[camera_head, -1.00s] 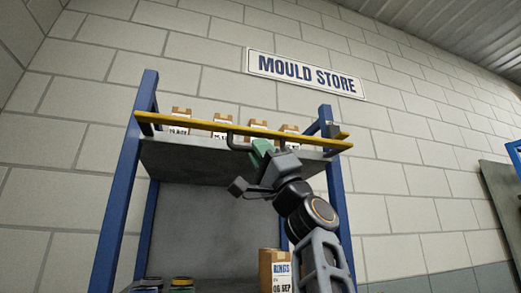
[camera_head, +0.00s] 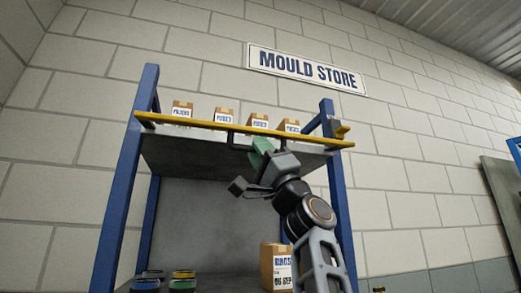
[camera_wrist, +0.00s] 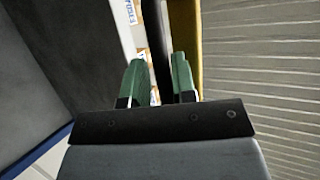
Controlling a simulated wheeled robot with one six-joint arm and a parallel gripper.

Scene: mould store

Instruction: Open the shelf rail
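The shelf rail (camera_head: 190,123) is a yellow bar across the front of the upper shelf. It spans between the two blue front posts and lies in front of the boxes. A dark handle (camera_head: 231,138) hangs from its middle. My gripper (camera_head: 256,150), with green fingers, is at this handle, just below the rail. The yellow rail (camera_wrist: 186,25) passes beside the right finger. The far side of the grip is hidden.
Several small labelled boxes (camera_head: 183,109) stand on the upper shelf behind the rail. A yellow piece (camera_head: 342,131) sits at the right post. A larger box (camera_head: 269,268) and several round tins (camera_head: 183,282) are on the lower shelf.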

